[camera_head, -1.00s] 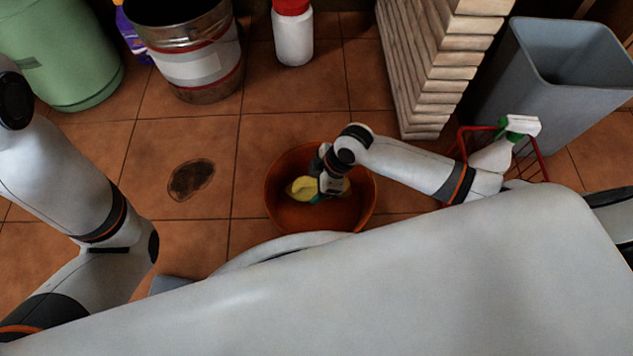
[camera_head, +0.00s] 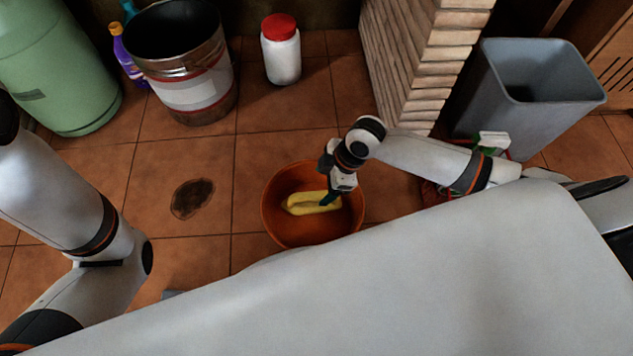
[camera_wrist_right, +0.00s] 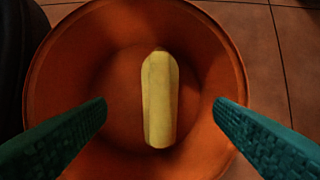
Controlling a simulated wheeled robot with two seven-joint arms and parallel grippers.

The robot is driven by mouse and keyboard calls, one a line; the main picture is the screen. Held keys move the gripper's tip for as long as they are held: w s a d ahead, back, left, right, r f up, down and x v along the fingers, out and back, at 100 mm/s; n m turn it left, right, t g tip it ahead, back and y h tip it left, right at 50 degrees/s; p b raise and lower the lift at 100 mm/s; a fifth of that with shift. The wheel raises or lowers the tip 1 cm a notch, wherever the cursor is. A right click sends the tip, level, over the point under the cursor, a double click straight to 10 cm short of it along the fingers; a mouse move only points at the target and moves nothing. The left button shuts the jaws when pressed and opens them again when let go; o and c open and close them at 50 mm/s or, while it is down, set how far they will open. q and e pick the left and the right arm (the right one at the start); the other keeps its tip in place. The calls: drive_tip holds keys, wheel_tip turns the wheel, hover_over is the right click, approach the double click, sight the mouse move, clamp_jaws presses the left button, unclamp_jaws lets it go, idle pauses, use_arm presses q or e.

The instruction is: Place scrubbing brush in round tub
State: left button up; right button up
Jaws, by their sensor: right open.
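The scrubbing brush (camera_head: 311,202) is a yellow, elongated piece lying inside the round orange-brown tub (camera_head: 279,233) on the tiled floor. In the right wrist view the brush (camera_wrist_right: 159,98) lies near the middle of the tub (camera_wrist_right: 62,70), clear of the walls. My right gripper (camera_head: 330,197) is over the tub's right side. In the right wrist view its two green fingers (camera_wrist_right: 160,115) are wide apart, one on each side of the brush, with nothing between them touching. My left arm is at the left edge of the head view; its gripper is not visible.
A metal bucket (camera_head: 187,90), a green gas cylinder (camera_head: 55,70), a purple bottle (camera_head: 125,60) and a red-lidded white jar (camera_head: 281,55) stand at the back. A brick pillar (camera_head: 415,70) and a grey bin (camera_head: 525,100) stand at the right.

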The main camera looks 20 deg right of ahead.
drive_tip(key=shift+p+v, duration=0.3)
drive_tip(key=shift+v, duration=0.6)
